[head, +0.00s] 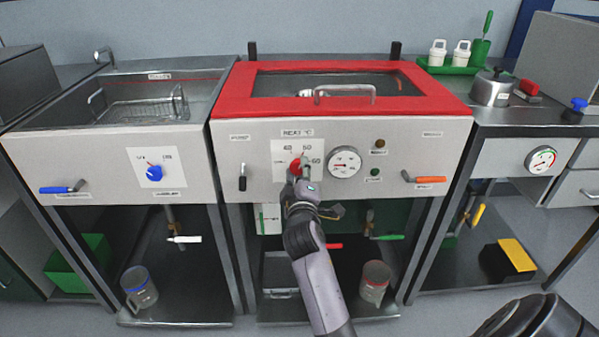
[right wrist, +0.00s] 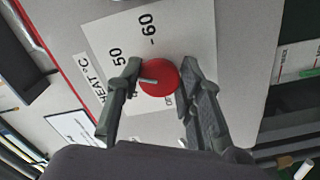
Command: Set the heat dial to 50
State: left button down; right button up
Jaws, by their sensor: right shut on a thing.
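The red heat dial (head: 296,167) is on a white scale plate (head: 281,147) on the front of the middle, red-lidded unit. My right gripper (head: 305,171) reaches up to it from below. In the right wrist view, the right gripper (right wrist: 158,80) has one finger on each side of the red dial (right wrist: 160,74) and is shut on it. The dial's grey pointer points left in that view, to the 40 side of the printed 50. The 40 is hidden there by a finger; 50 and 60 show. My left gripper is not in view.
A round gauge (head: 344,162) is just right of the dial. A black handle (head: 242,177) and an orange-handled lever (head: 430,180) flank the panel. A blue dial (head: 154,173) is on the left unit. The red lid (head: 438,95) is down.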

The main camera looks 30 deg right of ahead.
jog(key=shift+f+m, duration=0.1)
jog(key=shift+m, duration=0.2)
jog(key=o, duration=1.1)
jog(key=shift+o, duration=0.2)
